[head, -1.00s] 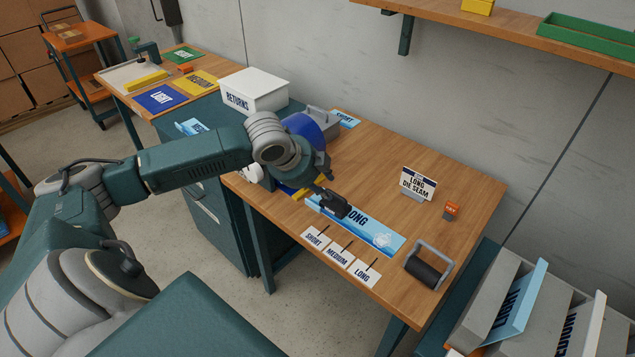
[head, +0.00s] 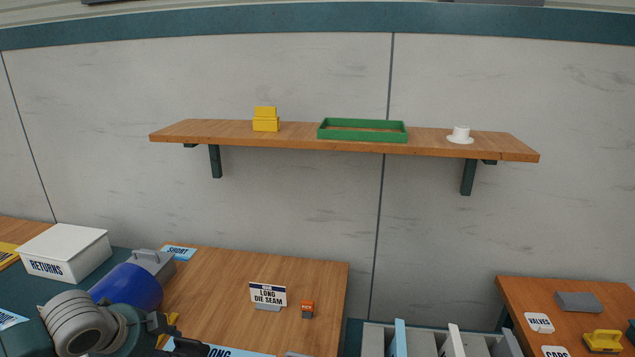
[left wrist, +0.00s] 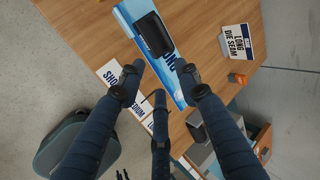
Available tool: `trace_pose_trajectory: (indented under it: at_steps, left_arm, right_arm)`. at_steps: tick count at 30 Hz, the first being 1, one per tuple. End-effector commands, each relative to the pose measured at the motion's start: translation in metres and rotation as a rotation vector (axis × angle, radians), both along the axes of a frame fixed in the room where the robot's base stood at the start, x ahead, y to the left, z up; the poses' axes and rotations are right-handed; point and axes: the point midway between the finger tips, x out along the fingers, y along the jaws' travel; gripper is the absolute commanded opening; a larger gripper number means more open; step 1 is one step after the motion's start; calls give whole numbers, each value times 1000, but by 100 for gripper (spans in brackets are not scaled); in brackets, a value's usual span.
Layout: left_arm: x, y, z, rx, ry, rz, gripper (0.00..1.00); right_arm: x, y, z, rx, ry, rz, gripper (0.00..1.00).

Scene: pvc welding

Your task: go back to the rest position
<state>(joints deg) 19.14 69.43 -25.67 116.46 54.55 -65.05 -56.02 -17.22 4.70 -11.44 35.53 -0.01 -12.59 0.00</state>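My left arm shows at the lower left of the head view, with part of my left gripper (head: 178,344) at the bottom edge over the workbench (head: 215,290). In the left wrist view the fingers of this gripper (left wrist: 160,80) stand apart, with bare bench and mat showing between them. They are above the blue LONG mat (left wrist: 130,16). A black rounded piece shows over the mat, and I cannot tell what it is. My right gripper is in neither view.
The LONG DIE SEAM sign (head: 267,293) and a small orange block (head: 307,306) stand on the bench. The RETURNS box (head: 65,250) is at left. A wall shelf (head: 290,138) holds a green tray (head: 362,137). Grey bins (head: 372,340) and another table (head: 520,295) are at right.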

Motion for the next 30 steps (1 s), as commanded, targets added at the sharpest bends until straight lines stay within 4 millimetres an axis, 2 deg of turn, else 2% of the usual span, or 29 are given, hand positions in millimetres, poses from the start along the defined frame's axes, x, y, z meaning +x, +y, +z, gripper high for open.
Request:
trace_pose_trajectory:
  at_steps: [1, 4, 6, 9, 10, 13, 17, 28, 30]
  left_arm:
    - [-12, -26, -22, -44, 26, 7, 34]
    - [-42, -78, -62, -144, 75, 82, 34]
    - [-71, -115, -87, -235, 111, 187, 34]
    - [-108, -148, -108, -351, 153, 376, 34]
    - [-118, -154, -112, -379, 162, 434, 34]
    - [-146, -165, -121, -449, 193, 608, 34]
    - [-176, -168, -129, -510, 221, 809, 34]
    - [-259, -154, -140, -581, 276, 1336, 34]
    - [-251, -153, -160, -570, 279, 1327, 34]
  right_arm:
    - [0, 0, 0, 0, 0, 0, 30]
    - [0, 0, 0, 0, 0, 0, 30]
    - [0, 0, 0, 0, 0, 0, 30]
    - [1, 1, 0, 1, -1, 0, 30]
    - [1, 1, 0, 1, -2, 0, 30]
    - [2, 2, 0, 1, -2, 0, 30]
    - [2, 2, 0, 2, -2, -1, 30]
    - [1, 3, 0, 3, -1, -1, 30]
    - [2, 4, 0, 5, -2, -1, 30]
